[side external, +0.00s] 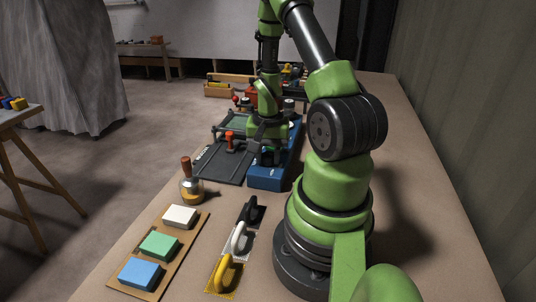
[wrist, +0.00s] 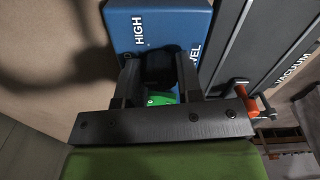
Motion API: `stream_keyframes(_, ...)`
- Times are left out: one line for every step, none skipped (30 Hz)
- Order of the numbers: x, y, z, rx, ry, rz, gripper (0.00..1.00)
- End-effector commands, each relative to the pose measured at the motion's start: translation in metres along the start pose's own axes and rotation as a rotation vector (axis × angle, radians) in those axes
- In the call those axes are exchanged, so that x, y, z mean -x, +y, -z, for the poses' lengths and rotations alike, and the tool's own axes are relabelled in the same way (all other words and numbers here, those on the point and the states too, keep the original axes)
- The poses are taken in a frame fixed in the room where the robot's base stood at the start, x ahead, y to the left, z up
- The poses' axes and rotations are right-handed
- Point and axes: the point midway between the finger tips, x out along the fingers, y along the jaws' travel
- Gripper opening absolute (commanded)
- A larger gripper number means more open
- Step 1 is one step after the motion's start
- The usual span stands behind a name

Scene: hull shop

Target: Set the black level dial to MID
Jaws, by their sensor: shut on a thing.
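The black level dial (wrist: 158,66) is on top of a blue box (wrist: 150,12) in the wrist view. White lettering reads HIGH at the left of the dial, and part of LEVEL shows at its right. My gripper (wrist: 158,76) is shut on the dial, one finger on each side. The dial's pointer and any MID mark are hidden by my gripper. A small green patch shows between the fingers. In the side view my gripper (side external: 268,152) points down over the blue box (side external: 268,180), and the dial is mostly hidden.
A dark board with a red handle (side external: 229,138) lies left of the box; VACUUM is lettered beside it in the wrist view. Table at right is clear.

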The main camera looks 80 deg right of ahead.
Motion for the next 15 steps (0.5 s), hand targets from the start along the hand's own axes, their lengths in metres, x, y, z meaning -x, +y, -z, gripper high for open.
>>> stream_keyframes(0.0003,0.0003,-0.0011,-0.015,-0.004,-0.002,0.10)
stream_keyframes(0.0003,0.0003,-0.0011,-0.023,-0.004,-0.002,0.10)
stream_keyframes(0.0003,0.0003,-0.0012,-0.030,-0.004,-0.002,0.10)
stream_keyframes(0.0003,0.0003,-0.0012,-0.035,-0.004,-0.002,0.10)
stream_keyframes(0.0003,0.0003,-0.0012,-0.040,-0.004,-0.002,0.10)
stream_keyframes(0.0003,0.0003,-0.0012,-0.045,-0.004,-0.002,0.10)
stream_keyframes(0.0003,0.0003,-0.0012,-0.048,-0.004,-0.002,0.10)
stream_keyframes(0.0003,0.0003,-0.0012,-0.050,-0.004,-0.002,0.10)
stream_keyframes(0.0003,0.0003,-0.0013,-0.051,-0.004,-0.002,0.10)
stream_keyframes(0.0003,0.0003,-0.0013,-0.052,-0.004,-0.002,0.10)
stream_keyframes(0.0003,0.0003,-0.0013,-0.053,-0.004,-0.002,0.10)
stream_keyframes(0.0002,0.0003,-0.0013,-0.053,-0.004,-0.002,0.10)
stream_keyframes(0.0002,0.0003,-0.0013,-0.053,-0.004,-0.002,0.10)
stream_keyframes(0.0002,0.0002,-0.0013,-0.052,-0.004,-0.002,0.10)
stream_keyframes(0.0002,0.0002,-0.0013,-0.052,-0.004,-0.002,0.10)
